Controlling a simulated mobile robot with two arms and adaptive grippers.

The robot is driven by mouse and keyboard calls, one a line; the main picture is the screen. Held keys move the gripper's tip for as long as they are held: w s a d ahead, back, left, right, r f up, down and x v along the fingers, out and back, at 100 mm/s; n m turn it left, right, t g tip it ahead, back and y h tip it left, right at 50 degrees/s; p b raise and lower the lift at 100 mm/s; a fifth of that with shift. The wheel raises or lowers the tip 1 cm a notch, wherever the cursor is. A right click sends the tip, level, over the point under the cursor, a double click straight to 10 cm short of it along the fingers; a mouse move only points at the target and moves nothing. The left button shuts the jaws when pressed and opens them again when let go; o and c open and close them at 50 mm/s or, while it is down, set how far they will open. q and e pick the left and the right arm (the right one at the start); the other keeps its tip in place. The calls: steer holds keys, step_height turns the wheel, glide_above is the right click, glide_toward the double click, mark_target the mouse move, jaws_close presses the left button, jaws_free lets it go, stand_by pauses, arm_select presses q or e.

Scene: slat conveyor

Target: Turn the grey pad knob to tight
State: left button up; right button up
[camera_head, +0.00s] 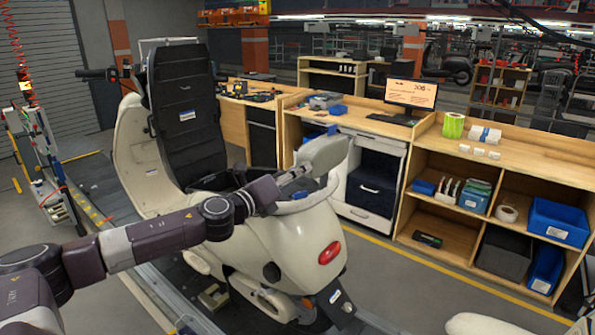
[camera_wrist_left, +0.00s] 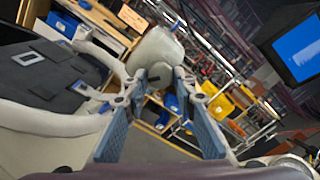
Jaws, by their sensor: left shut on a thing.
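The light grey pad (camera_head: 323,155) stands tilted above the rear of a cream scooter (camera_head: 290,235). In the left wrist view the pad (camera_wrist_left: 157,48) is straight ahead, its lower end between my blue-grey fingertips. My left gripper (camera_head: 291,176) is at the lower left of the pad, shut on its lower part, which I take to be the knob. The left gripper also shows in the left wrist view (camera_wrist_left: 160,75). The fingers hide most of the knob, and its turned position cannot be read. My right gripper is not in view.
The scooter's raised black seat (camera_head: 185,115) stands left of the gripper. A wooden bench with a monitor (camera_head: 410,94) and a shelf with blue bins (camera_head: 558,220) stand behind and right. Open floor (camera_head: 400,285) lies between scooter and shelf.

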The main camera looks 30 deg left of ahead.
arm_select(q)
steer(key=m, duration=1)
steer(key=shift+f, duration=0.1)
steer(key=shift+m, duration=0.4)
steer(key=o, duration=1.2)
steer(key=shift+a, duration=0.1)
steer(key=shift+c, duration=0.2)
steer(key=s, duration=1.2)
steer(key=shift+a, duration=0.45)
